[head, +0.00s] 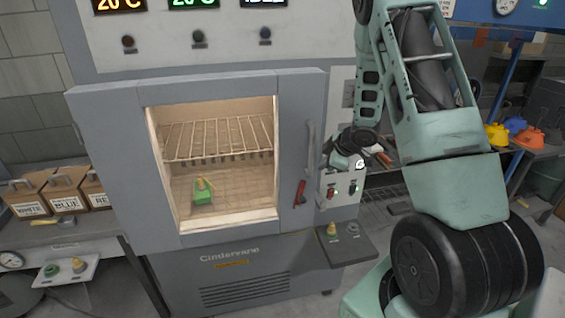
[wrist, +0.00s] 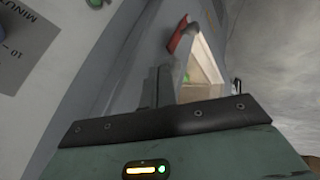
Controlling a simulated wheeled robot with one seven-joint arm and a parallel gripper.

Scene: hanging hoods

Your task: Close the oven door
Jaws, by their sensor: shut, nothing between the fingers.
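The grey oven door (head: 295,110) covers the oven's front, and the lit chamber shows through its large window. Its upright grey handle (head: 310,148) is on the right side, with a red lever (head: 300,190) below it. I cannot tell how wide any gap at the door's edge is. My gripper (head: 330,158) is just right of the handle, beside the door's right edge. In the wrist view its dark fingers (wrist: 160,86) are together and empty, near the grey door surface. The red lever (wrist: 182,36) and a bright lit area lie beyond them. Contact with the door cannot be told.
Inside are a wire rack (head: 218,138) and a green object (head: 203,192). A control box (head: 340,190) with knobs is just below my gripper. Boxes (head: 60,192) stand on a left bench. A grey shelf (head: 343,248) sticks out at the lower right.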

